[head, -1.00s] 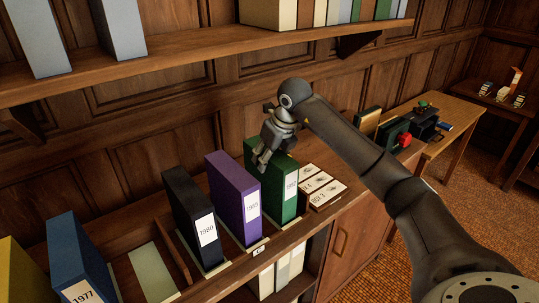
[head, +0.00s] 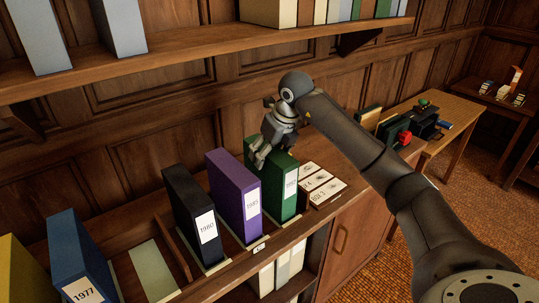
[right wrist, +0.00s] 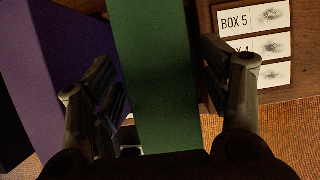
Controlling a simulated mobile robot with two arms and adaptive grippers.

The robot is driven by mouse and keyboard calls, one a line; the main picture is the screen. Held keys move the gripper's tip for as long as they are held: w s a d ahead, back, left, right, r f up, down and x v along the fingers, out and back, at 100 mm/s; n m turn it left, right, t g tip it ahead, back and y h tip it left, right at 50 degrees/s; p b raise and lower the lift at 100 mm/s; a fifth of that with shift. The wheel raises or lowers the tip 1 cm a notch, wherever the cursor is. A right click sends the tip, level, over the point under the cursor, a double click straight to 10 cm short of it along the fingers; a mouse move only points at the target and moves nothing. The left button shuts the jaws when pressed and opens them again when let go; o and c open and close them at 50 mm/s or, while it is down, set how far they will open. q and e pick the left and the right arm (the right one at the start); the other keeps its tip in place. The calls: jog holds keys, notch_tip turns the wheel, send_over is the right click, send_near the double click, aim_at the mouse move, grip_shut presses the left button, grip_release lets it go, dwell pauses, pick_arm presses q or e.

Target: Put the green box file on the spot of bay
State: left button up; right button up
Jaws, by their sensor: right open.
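The green box file (head: 285,188) stands upright at the right end of a row on the wooden counter, with a white label on its spine. My right gripper (head: 260,157) is at its top. In the right wrist view the green box file (right wrist: 152,75) lies between the two spread fingers of my right gripper (right wrist: 160,95), with gaps visible on both sides. A bare pale green spot (head: 153,272) lies in the empty bay between the blue file marked 1977 (head: 75,250) and the black file marked 1980 (head: 185,205). My left gripper is out of view.
The purple file (head: 230,185) stands close left of the green one. Cards including BOX 5 (head: 325,194) lie to its right. A wooden divider (head: 178,252) borders the empty bay. A shelf (head: 200,58) with files overhangs the back.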

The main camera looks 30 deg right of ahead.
jog(key=b+v, duration=0.1)
jog(key=v, duration=1)
jog(key=shift+b, duration=0.35)
